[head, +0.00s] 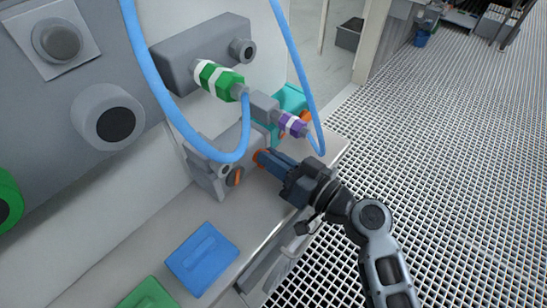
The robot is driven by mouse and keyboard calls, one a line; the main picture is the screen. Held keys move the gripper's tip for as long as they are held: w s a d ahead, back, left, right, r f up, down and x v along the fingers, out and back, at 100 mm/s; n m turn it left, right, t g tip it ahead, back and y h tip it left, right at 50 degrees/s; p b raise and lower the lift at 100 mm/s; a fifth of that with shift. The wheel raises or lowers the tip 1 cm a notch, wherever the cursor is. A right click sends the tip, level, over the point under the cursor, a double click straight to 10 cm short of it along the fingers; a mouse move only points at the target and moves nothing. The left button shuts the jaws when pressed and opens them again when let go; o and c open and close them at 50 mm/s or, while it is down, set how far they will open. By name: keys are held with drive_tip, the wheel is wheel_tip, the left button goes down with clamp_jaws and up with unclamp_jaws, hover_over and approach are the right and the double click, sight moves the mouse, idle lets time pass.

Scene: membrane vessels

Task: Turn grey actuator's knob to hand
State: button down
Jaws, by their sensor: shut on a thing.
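The grey actuator (205,165) is a box on the light ledge, below the blue hose loop. An orange knob (258,157) shows at its right side, between the tips of my gripper (262,157). My gripper comes in from the right and is shut on this knob; its fingers hide part of it. The pointer and any marks of the knob are too small to read. A second orange part (234,177) sits on the actuator's front face, by a small round grey port.
A teal actuator (292,100) with an orange knob (305,117) stands behind. Green (219,80) and purple (292,124) banded fittings and blue hoses (160,90) hang close above. A blue lid-like block (202,259) lies in front. Grating floor is clear at right.

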drive_tip(key=shift+f+b, duration=0.1)
drive_tip(key=shift+b, duration=0.2)
drive_tip(key=shift+f+n+b, duration=0.15)
drive_tip(key=shift+n+b, duration=0.15)
drive_tip(key=shift+b, duration=0.25)
drive_tip(key=shift+n+b, duration=0.5)
drive_tip(key=shift+b, duration=0.7)
drive_tip(key=shift+s+a+r+n+b, duration=0.1)
drive_tip(key=shift+r+n+b, duration=0.15)
drive_tip(key=shift+n+b, duration=0.7)
drive_tip(key=shift+m, duration=0.25)
drive_tip(key=c, duration=1.2)
unclamp_jaws()
drive_tip(key=shift+o, duration=0.2)
